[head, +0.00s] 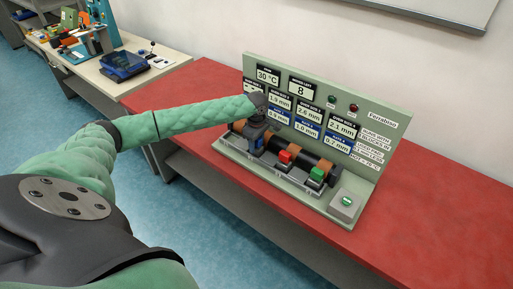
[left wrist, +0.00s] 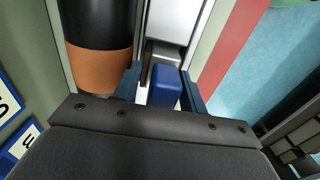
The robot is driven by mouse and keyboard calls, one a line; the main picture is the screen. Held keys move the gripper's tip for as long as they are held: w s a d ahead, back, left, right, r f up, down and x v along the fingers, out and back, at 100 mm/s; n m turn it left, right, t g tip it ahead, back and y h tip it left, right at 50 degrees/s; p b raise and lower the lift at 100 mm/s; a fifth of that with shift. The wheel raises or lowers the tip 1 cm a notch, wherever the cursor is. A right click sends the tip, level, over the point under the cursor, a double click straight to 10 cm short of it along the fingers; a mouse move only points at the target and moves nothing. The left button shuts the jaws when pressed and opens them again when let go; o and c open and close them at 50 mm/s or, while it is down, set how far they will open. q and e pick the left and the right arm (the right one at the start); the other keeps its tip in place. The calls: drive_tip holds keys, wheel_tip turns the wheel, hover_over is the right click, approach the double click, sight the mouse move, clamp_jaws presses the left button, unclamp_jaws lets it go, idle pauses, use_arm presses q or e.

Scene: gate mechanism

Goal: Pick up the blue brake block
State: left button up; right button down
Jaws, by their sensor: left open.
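The blue brake block (left wrist: 163,88) shows in the left wrist view, seated beside a dark cylinder with an orange band (left wrist: 100,68). My left gripper (left wrist: 161,88) is open, with one blue finger on each side of the block. I cannot tell whether the fingers touch it. In the head view my left gripper (head: 257,143) is at the left end of the gate mechanism (head: 231,150) and largely hides the blue block. My right gripper is not in view.
A red block (head: 286,156) and a green block (head: 317,174) sit along the same mechanism to the right. A display panel (head: 392,140) stands behind them. A grey box with a green button (head: 345,204) is at the right end. The red table (head: 430,235) is clear at right.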

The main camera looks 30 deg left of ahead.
use_arm(q)
drive_tip(key=c, duration=0.8)
drive_tip(key=shift+c, duration=0.2)
drive_tip(key=shift+r, duration=0.15)
